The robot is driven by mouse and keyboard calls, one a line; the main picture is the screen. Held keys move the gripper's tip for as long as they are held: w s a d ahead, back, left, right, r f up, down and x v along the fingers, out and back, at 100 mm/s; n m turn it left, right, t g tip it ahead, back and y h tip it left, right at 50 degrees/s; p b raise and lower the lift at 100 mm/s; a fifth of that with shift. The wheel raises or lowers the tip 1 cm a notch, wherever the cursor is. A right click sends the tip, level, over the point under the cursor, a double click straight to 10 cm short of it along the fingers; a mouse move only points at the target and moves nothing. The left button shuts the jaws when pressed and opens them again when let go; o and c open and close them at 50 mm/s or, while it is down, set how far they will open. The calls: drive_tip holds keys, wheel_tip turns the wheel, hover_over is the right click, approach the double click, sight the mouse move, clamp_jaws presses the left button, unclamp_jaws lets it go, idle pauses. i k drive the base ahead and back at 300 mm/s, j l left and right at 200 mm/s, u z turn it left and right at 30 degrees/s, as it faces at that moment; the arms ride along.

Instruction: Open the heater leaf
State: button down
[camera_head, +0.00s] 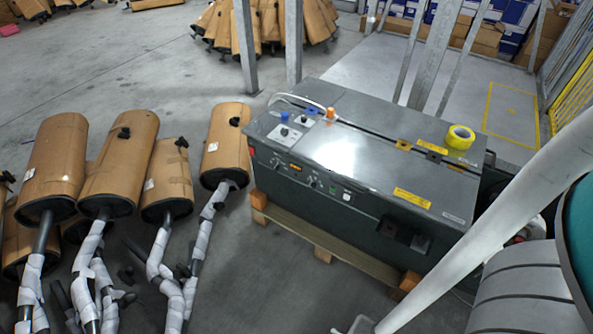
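The heater appears to be the long dark grey metal box (330,150) right of centre. Its top is flat, with a dark lengthwise seam and small latch-like blocks along it. The front top panel (335,150), possibly the leaf, lies flat and looks closed. Knobs, buttons and an orange cap (330,113) sit at its left end. My pale arm link crosses the lower right and hides part of the box's right end. My gripper is not in view.
The box rests on a wooden pallet (325,246). A yellow tape roll (460,137) lies on its top right. Cardboard-wrapped mufflers (112,172) with wrapped pipes crowd the left floor. Metal posts (293,45) stand behind the box. Floor at the upper left is open.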

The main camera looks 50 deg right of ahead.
sight(443, 195)
drive_tip(key=z, duration=1.25)
